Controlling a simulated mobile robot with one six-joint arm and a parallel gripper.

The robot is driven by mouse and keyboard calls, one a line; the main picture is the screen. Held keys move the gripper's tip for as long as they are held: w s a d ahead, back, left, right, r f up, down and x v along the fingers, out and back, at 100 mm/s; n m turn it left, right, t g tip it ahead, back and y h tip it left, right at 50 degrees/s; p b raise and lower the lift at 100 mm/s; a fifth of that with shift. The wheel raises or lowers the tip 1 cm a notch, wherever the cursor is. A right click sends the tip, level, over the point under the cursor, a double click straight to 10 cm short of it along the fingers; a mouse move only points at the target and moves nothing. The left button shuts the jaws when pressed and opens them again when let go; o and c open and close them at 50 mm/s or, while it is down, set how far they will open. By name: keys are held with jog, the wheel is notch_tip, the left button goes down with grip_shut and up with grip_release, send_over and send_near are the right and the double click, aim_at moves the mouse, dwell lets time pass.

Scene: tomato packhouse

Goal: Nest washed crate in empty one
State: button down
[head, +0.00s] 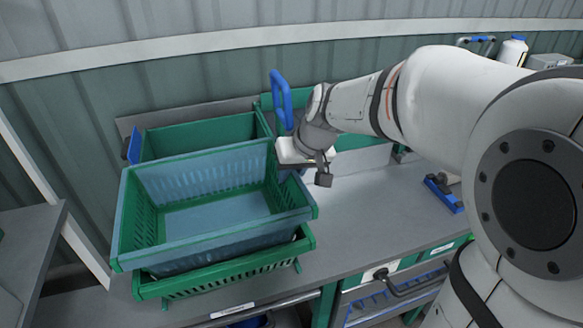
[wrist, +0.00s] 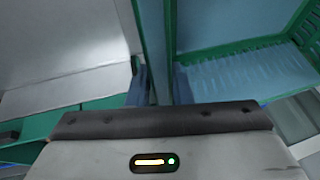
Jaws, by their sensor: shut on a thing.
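The washed crate (head: 128,215), bluish with a green rim, is held over a green crate (head: 240,274) on the grey bench. The upper crate's inside looks empty. It looks slightly tilted relative to the lower one and covers most of its opening. I cannot tell whether the two touch. My gripper (head: 290,172) is at the upper crate's right end wall. In the wrist view my gripper's fingers (wrist: 158,88) are shut on that wall (wrist: 155,45), one on each side. The lower crate's inside is hidden, with its front and right rim showing.
Another green crate (head: 203,135) stands close behind, with a blue loop handle (head: 282,98) to its right. The bench top (head: 375,215) is clear to the right, up to a blue tool (head: 443,194). A drawer (head: 395,290) is under the front edge.

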jog(key=shift+f+b, duration=1.65)
jog(key=shift+f, duration=0.75)
jog(key=c, duration=1.3)
grip_release()
jog(key=shift+c, duration=1.2)
jog(key=shift+r, duration=0.2)
jog(key=shift+r+p, duration=2.15)
jog(key=shift+r, duration=1.25)
